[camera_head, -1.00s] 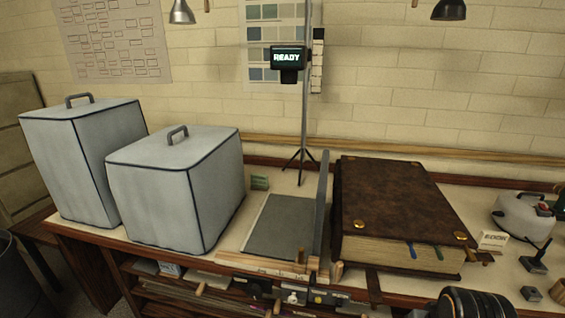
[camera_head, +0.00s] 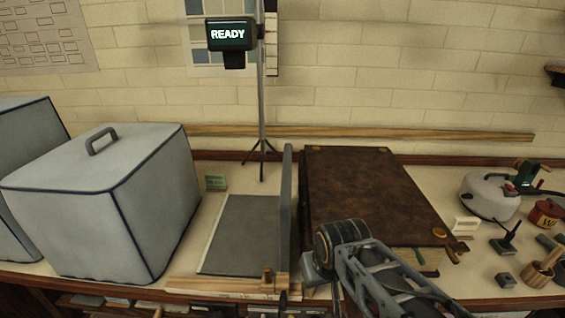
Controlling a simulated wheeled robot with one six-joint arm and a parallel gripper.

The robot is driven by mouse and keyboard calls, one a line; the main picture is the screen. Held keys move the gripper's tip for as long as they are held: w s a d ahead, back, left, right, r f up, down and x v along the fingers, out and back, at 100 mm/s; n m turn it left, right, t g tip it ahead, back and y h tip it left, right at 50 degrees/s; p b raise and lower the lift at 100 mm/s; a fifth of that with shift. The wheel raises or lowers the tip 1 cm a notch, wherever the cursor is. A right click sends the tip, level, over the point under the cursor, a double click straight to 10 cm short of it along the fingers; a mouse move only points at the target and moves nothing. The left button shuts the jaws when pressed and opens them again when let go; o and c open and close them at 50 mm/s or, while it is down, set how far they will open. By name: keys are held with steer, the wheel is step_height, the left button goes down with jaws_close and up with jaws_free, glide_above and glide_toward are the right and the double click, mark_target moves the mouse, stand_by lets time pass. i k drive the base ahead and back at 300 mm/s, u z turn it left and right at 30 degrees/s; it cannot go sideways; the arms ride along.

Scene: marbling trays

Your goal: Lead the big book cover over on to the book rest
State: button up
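The big book (camera_head: 410,249) lies closed on the bench, right of centre. Its brown leather cover (camera_head: 370,190) is flat on top, with brass corner pieces. To its left is a flat dark grey pad (camera_head: 243,235), probably the book rest, with a thin grey upright board (camera_head: 287,215) between it and the book. My arm reaches in from the lower right, and its end, my gripper (camera_head: 316,268), is in front of the book's near left corner. It hides part of the book's front edge. Its fingers are not clear, and I see nothing held.
A pale covered box (camera_head: 90,215) stands left of the pad. A display reading READY (camera_head: 228,34) is on a thin stand behind. A wooden bar (camera_head: 220,284) lies along the pad's near edge. To the right are a white round appliance (camera_head: 487,195), a red pot (camera_head: 545,213) and small tools.

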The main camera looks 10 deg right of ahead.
mark_target(369, 184)
steer(key=z, duration=1.7)
steer(key=k, duration=0.45)
steer(key=u, duration=0.85)
